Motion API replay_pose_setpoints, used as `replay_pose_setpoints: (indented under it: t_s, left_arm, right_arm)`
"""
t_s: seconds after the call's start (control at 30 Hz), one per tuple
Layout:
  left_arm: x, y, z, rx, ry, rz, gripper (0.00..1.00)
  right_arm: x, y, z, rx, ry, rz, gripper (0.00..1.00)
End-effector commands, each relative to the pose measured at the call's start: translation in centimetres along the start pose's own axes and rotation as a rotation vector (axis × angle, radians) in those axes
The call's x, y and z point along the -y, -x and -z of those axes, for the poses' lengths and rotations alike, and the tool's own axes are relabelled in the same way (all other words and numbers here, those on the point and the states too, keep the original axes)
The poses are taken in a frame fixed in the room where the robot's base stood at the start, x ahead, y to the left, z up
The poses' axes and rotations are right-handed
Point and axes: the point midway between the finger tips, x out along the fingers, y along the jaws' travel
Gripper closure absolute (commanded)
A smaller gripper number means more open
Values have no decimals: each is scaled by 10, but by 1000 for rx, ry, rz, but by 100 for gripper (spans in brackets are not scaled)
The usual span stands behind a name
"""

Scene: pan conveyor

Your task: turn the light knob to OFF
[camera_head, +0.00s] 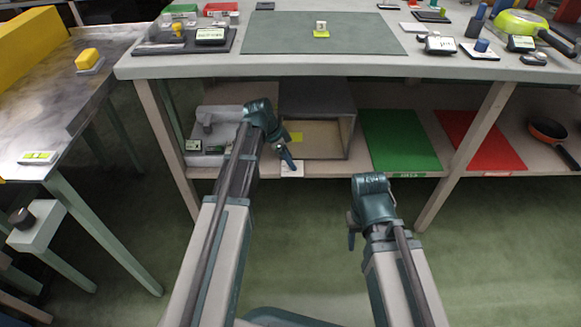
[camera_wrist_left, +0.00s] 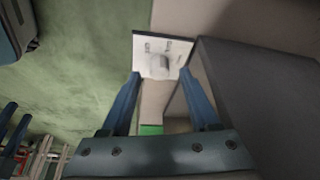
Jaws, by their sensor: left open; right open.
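A small white plate (camera_wrist_left: 165,48) carries a pale knob (camera_wrist_left: 158,64) in the left wrist view, with two small marks above it that are too blurred to read. In the head view the plate (camera_head: 291,170) is at the front edge of the lower shelf. My left gripper (camera_head: 288,158) is open just in front of it. In the wrist view its two fingers (camera_wrist_left: 158,82) stand on either side of the knob, with a gap around it. The knob's exact setting cannot be read. My right gripper (camera_head: 354,228) is open and empty, low in front of the shelf.
An open grey box (camera_head: 349,128) stands on the lower shelf beside the plate. Green (camera_head: 398,140) and red (camera_head: 480,140) mats lie to its right. The tabletop (camera_head: 280,66) overhangs above. A dark knob (camera_head: 22,218) sits on a bracket at far left.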

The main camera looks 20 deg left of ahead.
Motion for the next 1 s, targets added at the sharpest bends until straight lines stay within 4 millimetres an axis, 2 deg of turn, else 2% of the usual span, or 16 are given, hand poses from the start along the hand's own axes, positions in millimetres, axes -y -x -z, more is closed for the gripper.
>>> replay_pose_setpoints:
  t_s: [0.03,0.1,0.4,0.47,0.7,0.77,1.0]
  left_arm:
    - [0,-10,-2,0,-1,0,38]
    - [0,-13,-1,0,0,0,38]
    - [0,-13,0,0,1,0,38]
    - [0,-13,0,0,1,0,47]
    - [0,-13,0,0,1,0,90]
    - [0,-13,0,0,1,0,100]
    - [0,-13,0,1,4,1,100]
  right_arm:
    - [1,-9,0,0,-1,0,50]
    - [1,-12,1,0,-3,0,50]
    - [1,-12,1,0,-4,0,50]
    - [1,-12,1,0,-4,0,50]
    - [1,-12,1,0,-4,0,50]
    - [1,-12,1,0,-4,0,50]
    - [1,-12,1,0,-4,0,50]
